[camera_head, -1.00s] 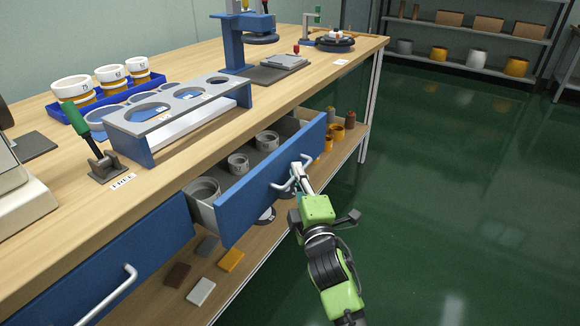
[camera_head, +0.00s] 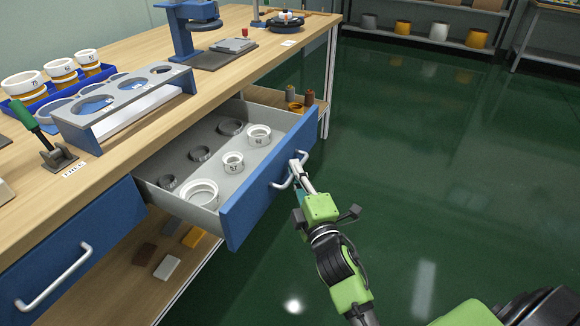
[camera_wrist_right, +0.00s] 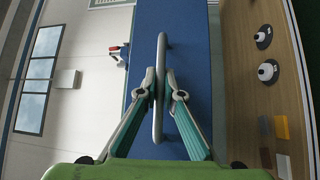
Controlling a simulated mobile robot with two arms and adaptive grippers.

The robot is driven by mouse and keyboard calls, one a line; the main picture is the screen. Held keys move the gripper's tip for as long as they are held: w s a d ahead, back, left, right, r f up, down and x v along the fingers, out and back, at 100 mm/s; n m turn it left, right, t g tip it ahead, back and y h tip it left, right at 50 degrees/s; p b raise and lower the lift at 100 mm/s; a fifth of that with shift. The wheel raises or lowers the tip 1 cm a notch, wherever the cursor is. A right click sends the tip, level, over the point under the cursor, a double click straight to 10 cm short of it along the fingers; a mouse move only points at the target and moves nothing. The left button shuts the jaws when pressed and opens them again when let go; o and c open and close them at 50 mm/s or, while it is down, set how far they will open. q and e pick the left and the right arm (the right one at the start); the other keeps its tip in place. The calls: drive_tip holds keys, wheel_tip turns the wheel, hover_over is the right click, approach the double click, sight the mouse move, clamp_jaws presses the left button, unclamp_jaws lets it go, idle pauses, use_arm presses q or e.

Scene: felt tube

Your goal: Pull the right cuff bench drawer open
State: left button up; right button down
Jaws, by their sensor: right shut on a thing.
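The right drawer (camera_head: 262,190) with its blue front is pulled well out from the bench. White cuffs, one marked 57 (camera_head: 233,162), and dark rings (camera_head: 200,153) lie inside it. My right gripper (camera_head: 297,172) is shut on the drawer's white bar handle (camera_head: 281,183). In the right wrist view the two fingers (camera_wrist_right: 160,90) close on either side of the handle bar (camera_wrist_right: 159,115), against the blue drawer front (camera_wrist_right: 190,45). My left gripper does not show in any view.
The left blue drawer (camera_head: 75,250) is closed. The wooden bench top (camera_head: 130,120) carries a grey cuff rack (camera_head: 125,100), a blue tray of cuffs and a green-handled clamp (camera_head: 40,135). Green floor (camera_head: 400,190) to the right is clear. Shelves (camera_head: 430,35) stand at the back.

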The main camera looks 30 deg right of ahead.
drive_tip(key=shift+s+d, duration=0.1)
drive_tip(key=shift+d, duration=0.05)
drive_tip(key=c, duration=2.4)
unclamp_jaws()
drive_tip(key=shift+c, duration=0.2)
drive_tip(key=shift+s, duration=0.1)
drive_tip(key=s+a+f, duration=0.1)
drive_tip(key=s, duration=0.6)
drive_tip(key=shift+s, duration=0.1)
